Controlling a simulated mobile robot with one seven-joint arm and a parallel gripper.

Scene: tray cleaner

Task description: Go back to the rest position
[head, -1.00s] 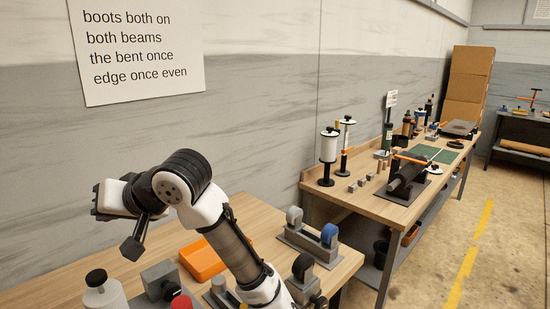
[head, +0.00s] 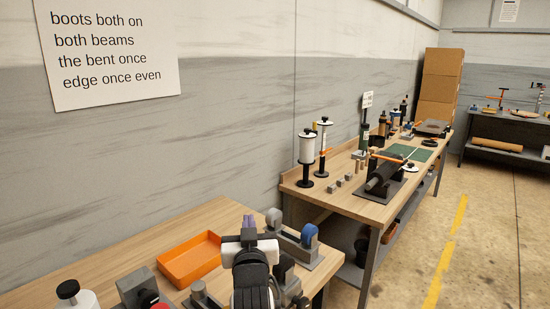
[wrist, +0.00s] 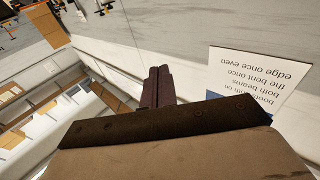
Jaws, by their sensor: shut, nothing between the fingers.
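My gripper (head: 249,221) shows in the head view at the bottom middle, above the right part of the near wooden bench, with its narrow purplish fingers pointing away from the camera. In the wrist view the fingers (wrist: 158,85) lie side by side, shut, with nothing between them. My arm is folded low in front of the head camera, and it hides part of the bench and the things behind it.
The near bench (head: 130,262) holds an orange tray (head: 190,262), a grey holder with a blue-topped roller (head: 309,236), and a white canister (head: 74,297). A second bench (head: 365,207) with several tools stands beyond. Open floor (head: 490,230) lies right.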

